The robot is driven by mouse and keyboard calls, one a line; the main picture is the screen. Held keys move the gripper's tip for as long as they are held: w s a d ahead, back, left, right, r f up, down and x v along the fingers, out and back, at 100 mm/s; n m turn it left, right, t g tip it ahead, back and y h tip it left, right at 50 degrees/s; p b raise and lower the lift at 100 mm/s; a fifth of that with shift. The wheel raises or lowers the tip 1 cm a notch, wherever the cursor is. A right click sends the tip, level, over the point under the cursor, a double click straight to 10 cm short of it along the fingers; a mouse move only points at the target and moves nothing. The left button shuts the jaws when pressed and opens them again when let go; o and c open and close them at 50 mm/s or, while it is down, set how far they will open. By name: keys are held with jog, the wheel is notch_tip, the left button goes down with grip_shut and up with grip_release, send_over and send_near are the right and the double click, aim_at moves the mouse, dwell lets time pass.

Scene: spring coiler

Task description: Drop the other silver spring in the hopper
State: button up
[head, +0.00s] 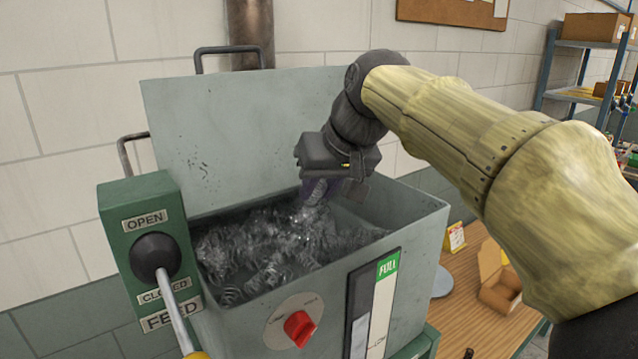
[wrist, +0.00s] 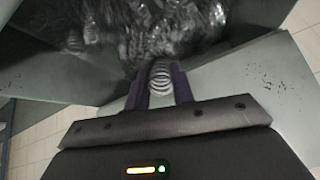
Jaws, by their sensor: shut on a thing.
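The hopper (head: 415,222) is an open grey metal bin with its lid raised, and many silver springs (head: 270,245) lie heaped in it. My gripper (head: 318,192) is over the hopper's opening, pointing down toward the heap. In the wrist view my gripper (wrist: 160,90) has its two purple fingers shut on a silver spring (wrist: 160,76). The heap of springs (wrist: 150,30) lies beyond the fingertips in that view. In the head view the held spring is hard to make out against the heap.
A green feed box (head: 143,220) with an OPEN/CLOSED lever stands at the hopper's left. A red knob (head: 300,328) and a FULL level strip (head: 383,300) are on its front. A wooden table (head: 470,300) with an open cardboard box (head: 498,285) is at the right.

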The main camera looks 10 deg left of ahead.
jog(key=shift+f, duration=0.15)
jog(key=o, duration=1.1)
jog(key=shift+c, duration=0.2)
jog(key=v, duration=1.7)
